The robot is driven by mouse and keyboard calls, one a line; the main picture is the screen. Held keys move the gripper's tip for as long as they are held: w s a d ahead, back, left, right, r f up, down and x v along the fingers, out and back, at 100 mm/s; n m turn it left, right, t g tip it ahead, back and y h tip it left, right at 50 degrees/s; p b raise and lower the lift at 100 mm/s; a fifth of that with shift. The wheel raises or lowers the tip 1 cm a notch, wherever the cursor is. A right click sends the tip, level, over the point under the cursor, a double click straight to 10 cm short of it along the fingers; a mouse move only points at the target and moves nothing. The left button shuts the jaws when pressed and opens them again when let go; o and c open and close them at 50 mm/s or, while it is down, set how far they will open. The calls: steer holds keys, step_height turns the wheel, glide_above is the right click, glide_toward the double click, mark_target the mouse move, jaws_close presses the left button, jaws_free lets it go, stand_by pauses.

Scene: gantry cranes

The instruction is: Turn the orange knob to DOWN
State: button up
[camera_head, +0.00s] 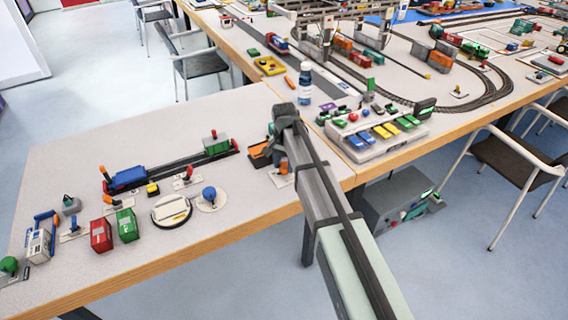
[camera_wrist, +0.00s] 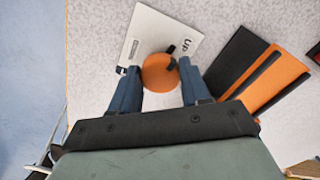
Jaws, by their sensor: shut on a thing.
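The orange knob (camera_wrist: 160,73) sits on a white plate (camera_wrist: 150,28) in the wrist view. A dark pointer mark (camera_wrist: 171,49) is at the knob's upper right edge, beside the printed word UP. A smaller label at the plate's left is too small to read. My gripper (camera_wrist: 155,68) has its two blue-grey fingers on either side of the knob and is shut on it. In the head view my gripper hides part of this spot; an orange bit of the knob (camera_head: 284,168) shows just below it.
An orange and black tray-like thing (camera_wrist: 268,75) lies close to the right of the plate in the wrist view. A grey console with coloured buttons (camera_head: 378,130) stands to the right. A blue and green toy train (camera_head: 130,177) and a blue knob (camera_head: 209,193) are to the left.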

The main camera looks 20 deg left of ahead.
mark_target(286, 165)
steer(key=n, duration=0.4)
steer(key=shift+n, duration=0.3)
steer(key=n, duration=0.5)
steer(key=shift+w+d, duration=0.1)
steer(key=n, duration=0.5)
steer(key=shift+w+n, duration=0.1)
steer(key=shift+n, duration=0.3)
steer(key=n, duration=0.4)
steer(key=shift+n, duration=0.4)
steer(key=o, duration=1.1)
steer(key=shift+c, duration=0.2)
step_height(286, 165, up, 14)
steer(key=shift+d+f, duration=0.1)
